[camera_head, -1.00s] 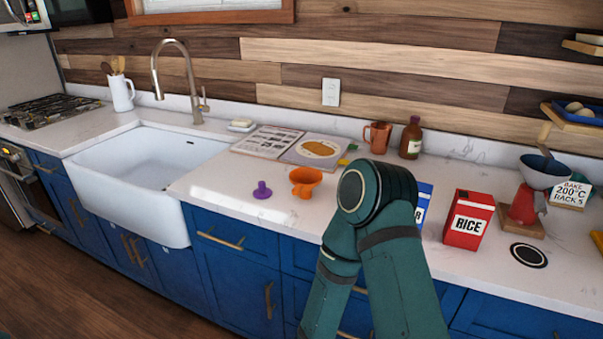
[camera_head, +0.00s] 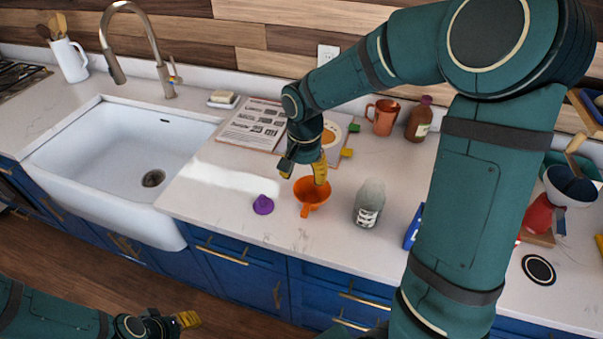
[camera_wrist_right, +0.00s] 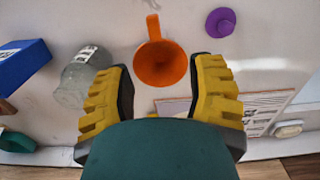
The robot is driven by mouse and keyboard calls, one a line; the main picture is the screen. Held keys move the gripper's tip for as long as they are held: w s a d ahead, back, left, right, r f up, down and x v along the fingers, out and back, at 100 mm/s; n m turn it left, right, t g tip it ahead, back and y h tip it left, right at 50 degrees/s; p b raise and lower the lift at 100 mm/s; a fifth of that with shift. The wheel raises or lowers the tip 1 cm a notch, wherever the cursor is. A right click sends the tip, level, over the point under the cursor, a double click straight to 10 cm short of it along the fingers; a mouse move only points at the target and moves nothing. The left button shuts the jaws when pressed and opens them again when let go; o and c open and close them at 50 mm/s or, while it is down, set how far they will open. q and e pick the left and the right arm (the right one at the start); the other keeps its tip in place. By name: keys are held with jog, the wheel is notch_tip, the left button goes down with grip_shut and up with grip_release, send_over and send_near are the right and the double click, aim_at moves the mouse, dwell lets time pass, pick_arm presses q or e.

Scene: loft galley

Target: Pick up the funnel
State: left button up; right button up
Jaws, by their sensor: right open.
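The orange funnel (camera_head: 312,190) sits on the white counter, its wide round mouth facing up and a tab pointing toward the front edge. It also shows in the right wrist view (camera_wrist_right: 160,64), just beyond and between the fingertips. My right gripper (camera_head: 304,172) is open and empty, with its yellow fingers pointing down close above the funnel's back side. I see no contact with the funnel. My left gripper (camera_head: 180,322) is low at the bottom left, away from the counter top; whether it is open or shut does not show.
A small purple piece (camera_head: 263,205) stands left of the funnel and a glass jar (camera_head: 369,203) right of it. An open book (camera_head: 252,126), orange mug (camera_head: 382,117) and brown bottle (camera_head: 419,120) are behind. The sink (camera_head: 120,150) is left. Counter in front is clear.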

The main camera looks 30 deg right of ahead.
aim_at(306, 208)
jog(key=f, duration=0.7)
jog(key=shift+s+d+f+b, duration=0.15)
jog(key=shift+d+f+b, duration=0.05)
jog(key=shift+f+b, duration=0.2)
jog(key=shift+s+f, duration=0.2)
jog(key=shift+f, duration=0.2)
jog(key=shift+s+f, duration=0.1)
jog(key=shift+f, duration=2.2)
jog(key=shift+a, duration=0.1)
grip_shut()
